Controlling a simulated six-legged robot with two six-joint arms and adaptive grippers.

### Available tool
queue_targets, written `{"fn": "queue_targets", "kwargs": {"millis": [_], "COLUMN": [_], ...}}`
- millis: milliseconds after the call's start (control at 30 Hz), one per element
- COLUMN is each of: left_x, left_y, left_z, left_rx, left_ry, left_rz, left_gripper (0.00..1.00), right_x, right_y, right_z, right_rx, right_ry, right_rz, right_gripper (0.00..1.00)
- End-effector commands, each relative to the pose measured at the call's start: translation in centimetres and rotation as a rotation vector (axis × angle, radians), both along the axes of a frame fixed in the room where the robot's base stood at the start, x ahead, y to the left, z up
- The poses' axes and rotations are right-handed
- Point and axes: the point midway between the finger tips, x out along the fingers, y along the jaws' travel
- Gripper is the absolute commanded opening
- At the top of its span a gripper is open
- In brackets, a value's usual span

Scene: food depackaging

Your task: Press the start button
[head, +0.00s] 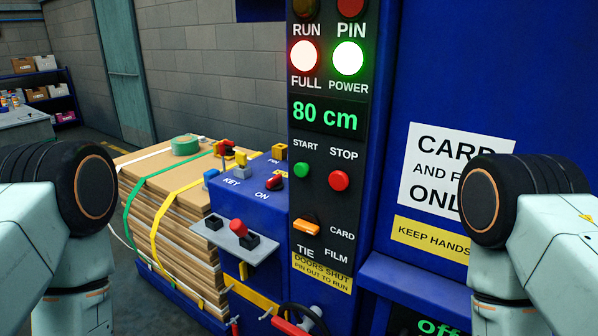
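The green start button (302,171) is on the black control panel (324,200) of the blue machine, under the label START. The red stop button (339,181) is to its right. Above them a display (326,115) reads 80 cm. The FULL lamp (304,55) glows with a red rim and the POWER lamp (348,58) glows with a green rim. An orange selector (306,225) sits lower on the panel, between TIE, CARD and FILM. My arm links show at both sides, apart from the panel. Neither gripper is visible.
A blue box with a KEY switch (241,165) and a red ON switch (274,183) juts out left of the panel. A strapped cardboard stack (184,235) stands further left. A red-and-black handwheel (300,320) is below.

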Motion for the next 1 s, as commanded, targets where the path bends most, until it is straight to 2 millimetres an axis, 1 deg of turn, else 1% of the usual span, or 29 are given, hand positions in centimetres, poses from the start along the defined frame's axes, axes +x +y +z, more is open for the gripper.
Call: {"fn": "queue_targets", "kwargs": {"millis": [33,200,267,300,1000], "left_x": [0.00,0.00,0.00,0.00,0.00], "left_y": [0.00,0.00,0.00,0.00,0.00], "left_z": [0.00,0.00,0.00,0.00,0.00], "left_rx": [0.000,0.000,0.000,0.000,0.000], "left_ry": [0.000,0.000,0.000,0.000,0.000], "left_rz": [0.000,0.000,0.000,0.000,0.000], "left_gripper": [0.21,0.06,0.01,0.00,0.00], "right_x": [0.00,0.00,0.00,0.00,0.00], "right_y": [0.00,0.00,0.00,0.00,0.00], "right_z": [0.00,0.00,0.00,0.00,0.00], "right_rx": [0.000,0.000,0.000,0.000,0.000], "right_ry": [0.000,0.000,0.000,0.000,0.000], "right_rz": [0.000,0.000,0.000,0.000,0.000], "right_gripper": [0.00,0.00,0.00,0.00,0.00]}}
